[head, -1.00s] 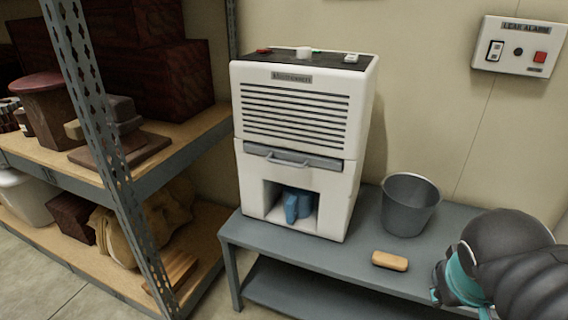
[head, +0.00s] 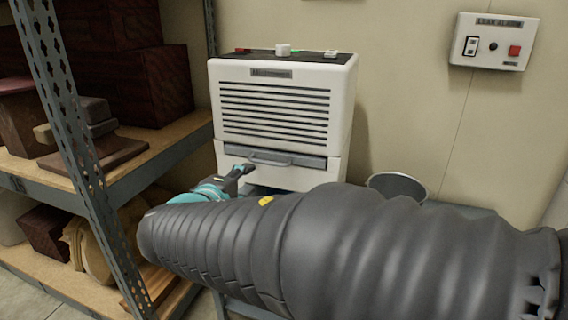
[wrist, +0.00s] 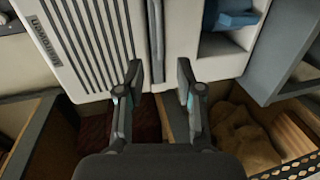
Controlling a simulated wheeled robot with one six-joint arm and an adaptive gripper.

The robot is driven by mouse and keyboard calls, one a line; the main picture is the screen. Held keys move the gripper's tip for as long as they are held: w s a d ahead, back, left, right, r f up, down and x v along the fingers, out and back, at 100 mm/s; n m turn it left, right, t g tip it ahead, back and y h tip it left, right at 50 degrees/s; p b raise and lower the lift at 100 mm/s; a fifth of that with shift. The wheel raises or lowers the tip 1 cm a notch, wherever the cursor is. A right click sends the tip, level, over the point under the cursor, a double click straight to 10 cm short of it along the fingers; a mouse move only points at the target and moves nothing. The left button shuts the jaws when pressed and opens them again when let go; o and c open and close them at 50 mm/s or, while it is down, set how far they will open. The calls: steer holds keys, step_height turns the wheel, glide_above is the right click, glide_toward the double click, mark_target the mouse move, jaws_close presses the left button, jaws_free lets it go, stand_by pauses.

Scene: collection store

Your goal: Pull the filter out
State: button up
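The white dehumidifier (head: 284,105) stands on the bench, with a louvred front. The filter (head: 290,159) is a grey strip with a bar handle, set in the slot below the louvres. In the wrist view, which looks turned on its side, the filter (wrist: 156,35) runs as a narrow grey strip up from between my fingertips. My gripper (head: 242,169) is in front of the left end of the filter. In the wrist view my gripper (wrist: 159,80) is open, its fingers apart with nothing visibly held. Whether a finger touches the machine cannot be told.
A grey bucket (head: 398,185) stands right of the dehumidifier, partly behind my arm. A metal rack (head: 62,110) with boxes is close on the left. A leak alarm panel (head: 491,42) hangs on the wall. A blue object (wrist: 234,19) shows in the lower opening.

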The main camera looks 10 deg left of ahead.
mark_target(268, 163)
steer(key=x, duration=1.3)
steer(key=shift+w+f+p, duration=0.1)
steer(key=shift+w+p, duration=0.2)
steer(key=shift+w, duration=0.05)
jaws_close()
